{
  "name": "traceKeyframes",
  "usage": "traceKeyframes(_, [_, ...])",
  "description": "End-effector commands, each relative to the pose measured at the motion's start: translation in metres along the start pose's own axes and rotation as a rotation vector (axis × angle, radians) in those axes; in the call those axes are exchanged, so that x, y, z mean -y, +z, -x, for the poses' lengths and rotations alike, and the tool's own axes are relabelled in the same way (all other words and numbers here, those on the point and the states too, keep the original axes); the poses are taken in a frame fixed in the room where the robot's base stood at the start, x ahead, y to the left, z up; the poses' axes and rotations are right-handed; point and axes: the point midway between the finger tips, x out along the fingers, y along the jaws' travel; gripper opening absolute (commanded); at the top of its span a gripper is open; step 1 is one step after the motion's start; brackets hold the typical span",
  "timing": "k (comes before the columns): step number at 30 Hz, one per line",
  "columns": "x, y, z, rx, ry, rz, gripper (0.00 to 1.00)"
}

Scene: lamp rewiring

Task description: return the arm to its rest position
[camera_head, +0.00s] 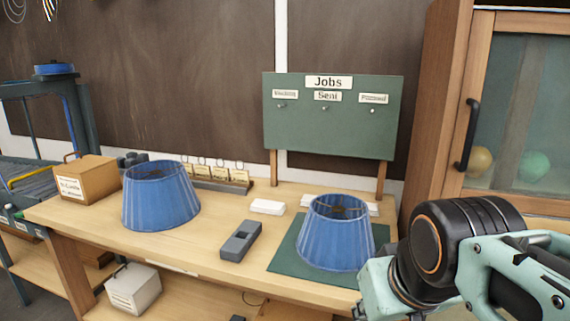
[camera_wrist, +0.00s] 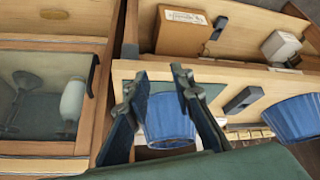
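My arm (camera_head: 455,260) reaches in from the lower right of the head view, its links bent beside the bench. My gripper (camera_wrist: 160,80) shows in the wrist view with its two dark fingers spread apart and nothing between the tips. A blue lampshade (camera_head: 337,240) stands upright on a green mat (camera_head: 285,257), just left of my arm in the head view. In the wrist view that shade (camera_wrist: 168,122) appears beyond and between the fingers; I see no clear contact. My fingers are not visible in the head view.
A wooden workbench (camera_head: 205,245) carries a second blue shade (camera_head: 160,198), a dark grey device (camera_head: 241,240) and a cardboard box (camera_head: 87,180). A green jobs board (camera_head: 333,135) stands behind. A glass-fronted wooden cabinet (camera_head: 483,100) with a dark handle is close at right.

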Motion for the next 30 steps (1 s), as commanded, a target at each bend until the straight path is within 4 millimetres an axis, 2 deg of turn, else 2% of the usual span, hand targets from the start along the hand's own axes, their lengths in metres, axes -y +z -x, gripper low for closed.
traceKeyframes(1, [0.001, 0.018, -0.005, 0.009, 0.005, -0.044, 0.22])
traceKeyframes(4, [0.008, 0.05, -0.011, 0.034, 0.009, -0.129, 0.22])
traceKeyframes(6, [0.007, 0.033, 0.013, 0.034, 0.003, -0.124, 0.22])
traceKeyframes(11, [0.006, 0.017, 0.04, 0.035, 0.003, -0.12, 0.22])
traceKeyframes(24, [-0.001, -0.04, 0.138, 0.034, 0.003, -0.117, 0.22])
traceKeyframes(30, [-0.003, -0.062, 0.176, 0.034, 0.003, -0.117, 0.22])
